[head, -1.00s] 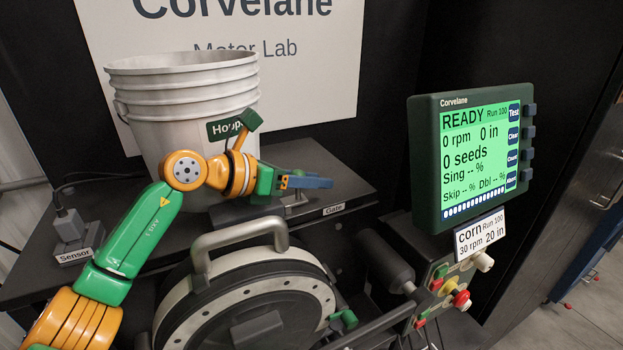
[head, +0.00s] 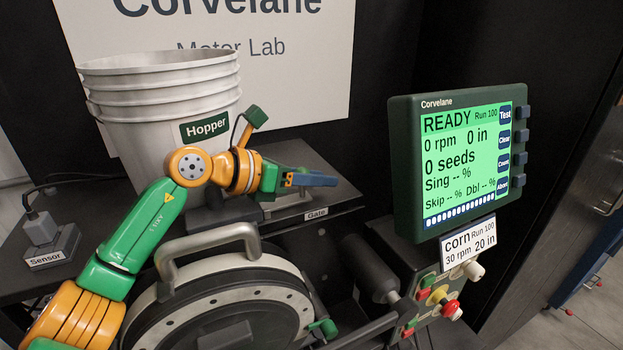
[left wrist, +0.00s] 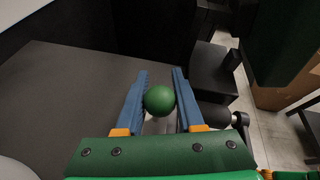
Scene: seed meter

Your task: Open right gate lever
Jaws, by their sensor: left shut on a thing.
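My left gripper (head: 318,180) reaches in from the left in the head view, above the dark shelf by the Gate label (head: 317,213). In the left wrist view its blue fingers (left wrist: 159,98) are shut on a round green knob (left wrist: 159,99), which sits between them. I take this as the gate lever's knob; in the head view the fingers hide it. A grey metal piece (head: 290,203) lies below the gripper, just behind the label. My right gripper is in neither view.
The white hopper bucket (head: 160,105) stands behind my left arm. The round meter housing (head: 220,290) with its grey handle is in front and below. The green-screened monitor (head: 465,160) stands right, above a control panel with coloured knobs (head: 440,296). The Sensor block (head: 52,245) is far left.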

